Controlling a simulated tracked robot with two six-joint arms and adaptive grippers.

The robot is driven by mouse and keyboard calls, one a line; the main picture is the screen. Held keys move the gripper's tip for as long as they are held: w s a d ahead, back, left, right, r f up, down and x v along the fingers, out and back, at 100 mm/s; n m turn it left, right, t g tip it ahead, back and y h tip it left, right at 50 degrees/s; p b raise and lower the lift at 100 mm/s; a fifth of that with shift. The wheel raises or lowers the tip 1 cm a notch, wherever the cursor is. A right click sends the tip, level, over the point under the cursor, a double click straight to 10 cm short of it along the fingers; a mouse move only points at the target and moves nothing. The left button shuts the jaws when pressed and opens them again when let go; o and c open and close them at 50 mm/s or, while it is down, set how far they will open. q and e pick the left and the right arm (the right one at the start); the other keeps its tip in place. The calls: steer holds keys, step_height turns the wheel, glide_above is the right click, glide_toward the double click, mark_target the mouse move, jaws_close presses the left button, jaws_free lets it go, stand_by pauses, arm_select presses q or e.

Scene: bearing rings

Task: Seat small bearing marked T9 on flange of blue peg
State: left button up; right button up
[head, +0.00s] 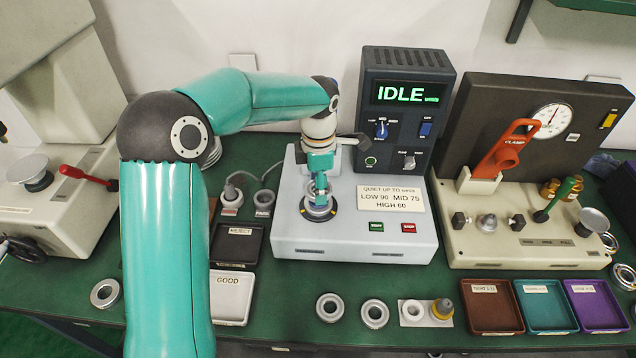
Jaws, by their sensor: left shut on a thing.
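My left gripper (318,187) points down over the spindle of the pale grey test machine (290,220). It is shut on a small metal bearing ring (318,211), which is at the dark round base of the spindle. The fingers partly hide the ring and the spindle. I cannot tell whether the ring rests fully on the flange beneath it. No T9 marking can be read on any ring, and I cannot make out a clearly blue peg. My right gripper is not in view.
The machine's display box (408,95) reads IDLE. Loose rings lie in front (330,318) (374,324) and at left (105,304). A plate (427,323) holds a white ring and a yellow-topped peg. A GOOD tray (229,314), a dark tray (220,257), coloured trays (492,328) and a clamp machine (530,250) surround it.

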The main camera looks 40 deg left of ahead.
arm_select(q)
steer(key=shift+f+b, duration=0.7)
steer(key=shift+f, duration=0.2)
steer(key=o, duration=1.4)
step_height(320, 180, up, 8)
steer(key=shift+f, duration=0.15)
steer(key=shift+s, duration=0.1)
